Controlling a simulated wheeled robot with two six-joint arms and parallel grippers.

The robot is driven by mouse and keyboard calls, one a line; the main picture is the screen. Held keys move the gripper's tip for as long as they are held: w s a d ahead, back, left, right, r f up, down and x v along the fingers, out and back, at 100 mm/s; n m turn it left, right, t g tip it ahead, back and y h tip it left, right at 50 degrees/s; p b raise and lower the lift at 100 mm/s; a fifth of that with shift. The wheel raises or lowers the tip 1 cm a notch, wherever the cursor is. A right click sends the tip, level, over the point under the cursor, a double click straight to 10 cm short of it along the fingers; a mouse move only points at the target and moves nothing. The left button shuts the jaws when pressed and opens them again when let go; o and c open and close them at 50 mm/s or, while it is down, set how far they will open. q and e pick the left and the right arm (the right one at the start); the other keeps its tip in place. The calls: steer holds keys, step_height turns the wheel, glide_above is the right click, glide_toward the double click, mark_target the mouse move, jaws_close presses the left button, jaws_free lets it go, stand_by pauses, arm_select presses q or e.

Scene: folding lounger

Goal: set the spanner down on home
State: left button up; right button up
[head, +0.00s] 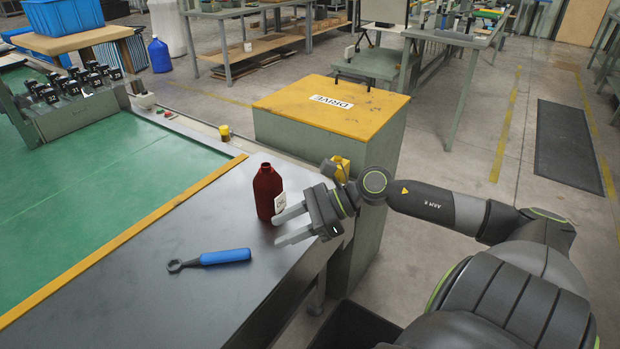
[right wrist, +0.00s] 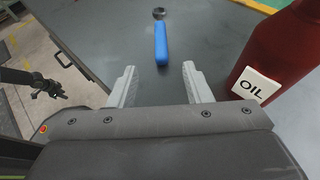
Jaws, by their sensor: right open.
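The spanner (head: 225,257) has a blue handle and a dark ring-like head. It lies flat on the dark grey bench top (head: 150,290), its head toward the left in the head view. My right gripper (head: 278,229) is open and empty to the right of the spanner, apart from it. In the right wrist view the spanner (right wrist: 161,42) lies ahead, with its handle end in line with the gap between the open fingers (right wrist: 158,72). I cannot make out any place marked home. A dark arm-like part, perhaps my left arm (right wrist: 38,85), shows at the left of the wrist view.
A dark red oil bottle (head: 266,190) stands upright close beside my right gripper's fingers. A yellow-topped cabinet (head: 335,105) marked DRIVE stands behind. A green mat (head: 100,180) with a yellow edge strip lies left of the bench top. The bench's near left part is clear.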

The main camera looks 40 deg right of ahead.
steer(key=p+v, duration=0.2)
steer(key=v, duration=0.3)
steer(key=shift+s, duration=0.1)
stand_by(0.4)
